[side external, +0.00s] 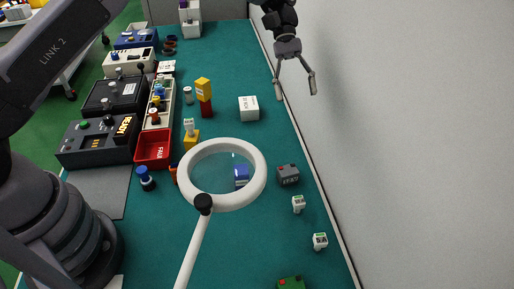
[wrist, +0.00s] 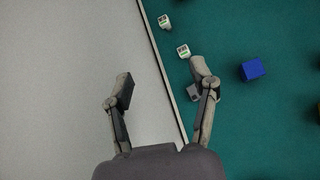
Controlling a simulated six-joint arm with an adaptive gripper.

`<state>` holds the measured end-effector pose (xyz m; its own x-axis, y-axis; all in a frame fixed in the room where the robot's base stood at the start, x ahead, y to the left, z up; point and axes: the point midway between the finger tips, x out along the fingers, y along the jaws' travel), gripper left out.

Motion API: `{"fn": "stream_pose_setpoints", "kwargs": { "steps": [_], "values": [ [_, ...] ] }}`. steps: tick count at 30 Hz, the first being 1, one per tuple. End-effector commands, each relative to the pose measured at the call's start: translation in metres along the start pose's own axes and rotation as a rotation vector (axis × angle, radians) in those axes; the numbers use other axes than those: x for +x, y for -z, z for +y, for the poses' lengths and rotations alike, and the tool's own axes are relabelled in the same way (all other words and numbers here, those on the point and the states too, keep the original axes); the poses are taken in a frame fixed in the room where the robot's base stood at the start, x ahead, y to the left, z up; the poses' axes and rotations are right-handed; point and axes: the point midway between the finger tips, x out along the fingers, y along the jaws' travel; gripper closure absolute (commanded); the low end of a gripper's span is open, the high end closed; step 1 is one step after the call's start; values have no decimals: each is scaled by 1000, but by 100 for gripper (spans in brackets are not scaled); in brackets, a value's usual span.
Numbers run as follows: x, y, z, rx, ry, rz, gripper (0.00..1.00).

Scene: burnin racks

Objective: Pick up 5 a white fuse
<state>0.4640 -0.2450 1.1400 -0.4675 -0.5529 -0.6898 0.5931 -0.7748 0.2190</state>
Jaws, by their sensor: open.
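Two small white fuses with green marks stand on the teal mat near its right edge, one (side external: 298,203) beyond the other (side external: 320,241). The wrist view also shows two white fuses, one (wrist: 184,51) close to my right fingertip and one (wrist: 164,21) higher up. Another white fuse-like piece (side external: 189,126) sits on a yellow block at the left. My gripper (side external: 296,92) is open and empty, high by the wall at the mat's far right. In the wrist view its fingers (wrist: 162,84) are spread over the wall and mat edge.
A blue block (wrist: 253,69) lies to the right. A white magnifier ring (side external: 258,190) stands mid-mat. The wall (side external: 420,130) bounds the right.

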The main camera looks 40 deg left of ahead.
Motion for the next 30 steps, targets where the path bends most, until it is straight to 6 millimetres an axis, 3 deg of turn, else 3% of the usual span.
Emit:
{"fn": "stream_pose_setpoints", "kwargs": {
  "steps": [1, 3, 9, 16, 24, 30],
  "values": [
    [29, 19, 6, -38, 11, -65, 41],
    [62, 38, 10, -86, 20, -147, 41],
    [138, 71, 6, -188, 50, -320, 41],
    [172, 78, 1, -226, 64, -386, 41],
    [219, 59, -1, -228, 67, -386, 41],
    [243, 50, -1, -226, 64, -383, 41]
  ]
}}
